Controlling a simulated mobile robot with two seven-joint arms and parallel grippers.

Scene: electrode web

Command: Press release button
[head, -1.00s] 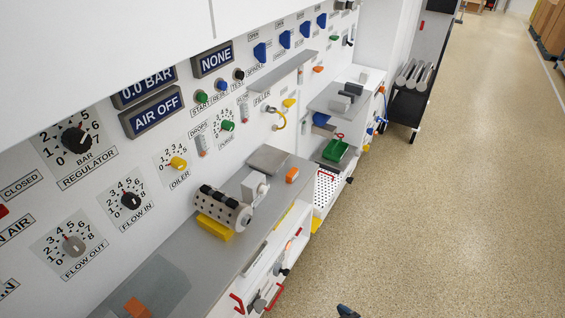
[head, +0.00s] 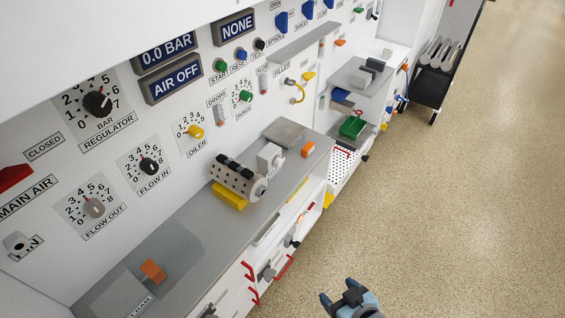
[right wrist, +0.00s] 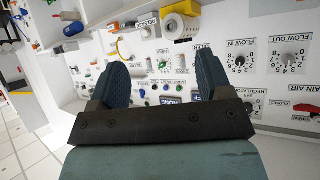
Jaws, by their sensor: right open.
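My right gripper (head: 347,300) is at the bottom edge of the head view, over the floor and apart from the bench. In the right wrist view its two dark fingers (right wrist: 162,78) are spread with nothing between them. That view is turned over. A label that seems to read RELEASE (right wrist: 148,22) shows near its top, with a small grey part (right wrist: 147,32) beside it; I cannot tell surely whether this is the release button. In the head view I cannot pick out a button marked release. My left gripper is not in view.
The wall panel carries green, blue and black buttons (head: 241,55), dials (head: 97,103) and displays reading AIR OFF (head: 173,80) and NONE. A perforated roller (head: 237,178) and orange blocks (head: 308,148) stand on the grey shelf (head: 215,235). Red handles (head: 284,268) project below.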

